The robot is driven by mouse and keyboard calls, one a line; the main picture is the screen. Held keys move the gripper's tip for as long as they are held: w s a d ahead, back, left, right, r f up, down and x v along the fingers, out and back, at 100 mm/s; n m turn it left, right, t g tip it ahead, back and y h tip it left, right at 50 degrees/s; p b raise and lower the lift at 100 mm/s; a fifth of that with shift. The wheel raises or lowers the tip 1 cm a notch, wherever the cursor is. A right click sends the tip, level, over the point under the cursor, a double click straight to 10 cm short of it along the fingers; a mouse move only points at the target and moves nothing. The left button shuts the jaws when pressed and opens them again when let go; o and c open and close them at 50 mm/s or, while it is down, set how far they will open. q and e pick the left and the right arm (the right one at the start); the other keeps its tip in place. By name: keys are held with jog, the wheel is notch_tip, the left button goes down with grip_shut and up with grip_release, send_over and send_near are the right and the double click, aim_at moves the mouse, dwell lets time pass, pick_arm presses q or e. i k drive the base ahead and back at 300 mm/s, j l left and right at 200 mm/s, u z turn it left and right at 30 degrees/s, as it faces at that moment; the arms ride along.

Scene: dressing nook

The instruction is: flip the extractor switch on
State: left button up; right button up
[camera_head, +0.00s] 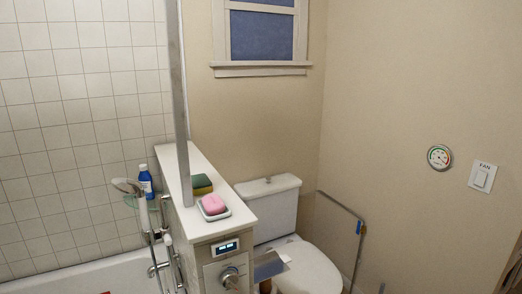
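The extractor switch (481,179) is a white wall plate with a rocker, on the beige wall at the right. The word "FAN" is printed at the top of the plate. The rocker looks pale and plain, and I cannot tell which way it is pressed. Nothing covers it. Neither of my grippers shows in the head view.
A round dial gauge (439,158) hangs left of the switch. A folding rail (340,207) with a blue tag stands by the toilet (306,268). A half wall (176,177) carries a pink soap (213,204) and a sponge. A partly cut-off object fills the lower right corner.

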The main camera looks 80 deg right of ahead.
aim_at(481, 176)
jog(key=z, duration=4)
jog(key=i+l, duration=0.15)
jog(key=i, duration=0.4)
jog(key=i+l, duration=0.15)
jog(key=i, duration=0.35)
jog(key=i+l, duration=0.15)
jog(key=i, duration=0.4)
jog(key=i+l, duration=0.15)
jog(key=i, duration=0.35)
